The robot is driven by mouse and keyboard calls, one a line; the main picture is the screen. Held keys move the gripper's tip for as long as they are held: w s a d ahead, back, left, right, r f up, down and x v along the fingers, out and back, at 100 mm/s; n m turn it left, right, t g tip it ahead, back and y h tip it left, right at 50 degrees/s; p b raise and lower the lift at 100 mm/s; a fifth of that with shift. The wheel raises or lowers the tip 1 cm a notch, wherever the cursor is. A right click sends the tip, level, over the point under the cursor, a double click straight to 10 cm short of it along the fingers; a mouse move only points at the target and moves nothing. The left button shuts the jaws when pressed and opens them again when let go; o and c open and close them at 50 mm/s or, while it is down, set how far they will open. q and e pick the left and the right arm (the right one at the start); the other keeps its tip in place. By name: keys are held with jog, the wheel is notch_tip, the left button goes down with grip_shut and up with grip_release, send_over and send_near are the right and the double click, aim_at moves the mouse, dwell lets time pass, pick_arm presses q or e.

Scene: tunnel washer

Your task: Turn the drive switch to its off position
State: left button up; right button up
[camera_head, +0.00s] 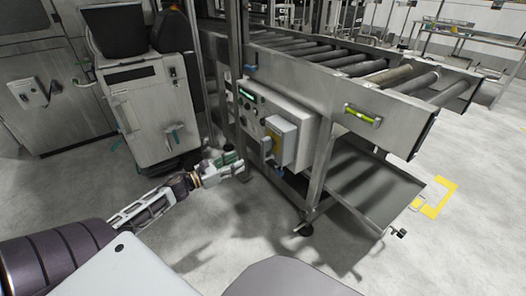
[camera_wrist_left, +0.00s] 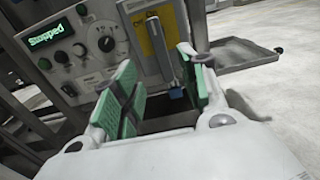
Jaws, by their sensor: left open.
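The control box (camera_head: 283,110) is mounted on the side of the roller conveyor frame. In the left wrist view its panel shows a lit display reading "Stopped" (camera_wrist_left: 50,36), a round black dial (camera_wrist_left: 103,30) and several small buttons. I cannot tell which control is the drive switch. My left gripper (camera_head: 234,162) is open and empty, just in front of and below the box; its green-padded fingers (camera_wrist_left: 160,88) are apart, touching no control.
The roller conveyor (camera_head: 340,65) stands above the box, with a metal tray (camera_head: 375,190) beneath it. A grey cabinet (camera_head: 145,110) with green-handled levers stands at left. Conveyor legs come close to the box. The floor (camera_head: 330,265) in front is clear.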

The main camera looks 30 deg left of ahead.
aim_at(262, 150)
pick_arm(q)
jog(key=shift+b+x, duration=1.3)
jog(key=shift+x, duration=2.75)
jog(key=shift+b+x, duration=0.55)
jog(key=shift+x, duration=1.35)
jog(key=shift+w+d, duration=0.25)
jog(key=shift+w, duration=0.55)
pick_arm(e)
jog(key=shift+t+y, duration=0.4)
jog(key=f, duration=0.2)
jog(key=a+f, duration=0.1)
jog(key=f, duration=0.2)
jog(key=shift+w+f, duration=0.1)
pick_arm(q)
jog(key=shift+c, duration=0.4)
